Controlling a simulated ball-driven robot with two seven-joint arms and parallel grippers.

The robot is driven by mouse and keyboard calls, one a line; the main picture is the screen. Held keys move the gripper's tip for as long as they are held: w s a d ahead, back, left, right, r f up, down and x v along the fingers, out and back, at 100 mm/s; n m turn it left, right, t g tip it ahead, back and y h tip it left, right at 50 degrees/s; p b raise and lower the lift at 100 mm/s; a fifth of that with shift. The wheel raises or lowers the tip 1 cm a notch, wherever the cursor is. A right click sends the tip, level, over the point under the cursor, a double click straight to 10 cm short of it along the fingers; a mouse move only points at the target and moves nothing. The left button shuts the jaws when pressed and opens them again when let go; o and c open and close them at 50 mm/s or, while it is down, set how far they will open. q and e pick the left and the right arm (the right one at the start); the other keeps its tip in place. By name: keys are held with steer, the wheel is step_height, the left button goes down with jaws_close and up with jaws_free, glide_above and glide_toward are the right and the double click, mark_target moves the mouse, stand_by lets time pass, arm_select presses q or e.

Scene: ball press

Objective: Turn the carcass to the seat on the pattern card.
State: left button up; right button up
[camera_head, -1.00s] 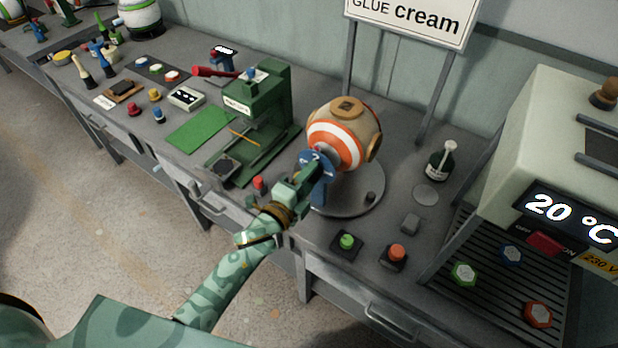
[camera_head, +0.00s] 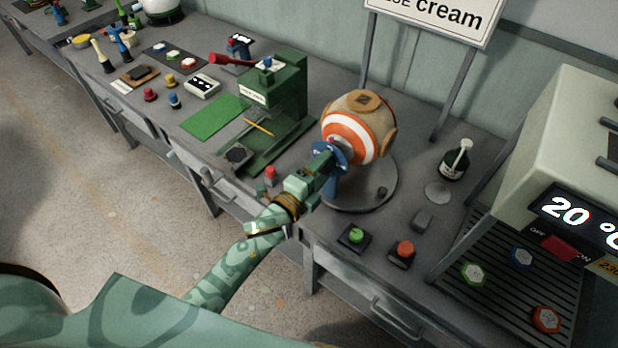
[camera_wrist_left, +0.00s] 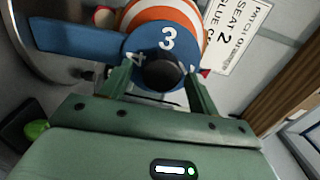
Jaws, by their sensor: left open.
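The carcass is a ball (camera_head: 351,133) with orange and white rings and tan patches, on a round grey stand (camera_head: 380,203). A blue numbered dial (camera_wrist_left: 85,42) with a dark centre knob (camera_wrist_left: 163,72) sits at its front; 3 and 4 are readable, and a small red pointer (camera_wrist_left: 205,72) lies at its right. My left gripper (camera_wrist_left: 157,80) is open, its fingers on either side of the knob; contact cannot be told. It also shows in the head view (camera_head: 326,160). The pattern card (camera_head: 440,14) stands behind; the wrist view shows "SEAT 2" on it (camera_wrist_left: 236,38). My right gripper is out of view.
A green press (camera_head: 275,105) stands left of the ball. Green (camera_head: 355,236) and orange (camera_head: 404,249) buttons sit in front of the stand. A dark bottle (camera_head: 455,162) and a heater reading 20 °C (camera_head: 570,215) are at the right.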

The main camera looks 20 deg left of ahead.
arm_select(q)
steer(key=v, duration=1.6)
steer(key=s+a+f+n+g+y, duration=0.2)
steer(key=s+f+n+g, duration=0.3)
steer(key=f, duration=0.6)
steer(key=s+a+f+n+g+y, duration=0.2)
steer(key=s+f+n, duration=0.3)
steer(key=f, duration=0.7)
steer(key=s+a+f+n+g+y+b, duration=0.2)
steer(key=s+f+n+g, duration=0.6)
steer(key=s+f, duration=1.2)
steer(key=s+a+g+b, duration=0.1)
steer(key=s, duration=0.1)
steer(key=shift+s+a+b, duration=0.3)
steer(key=shift+a, duration=0.05)
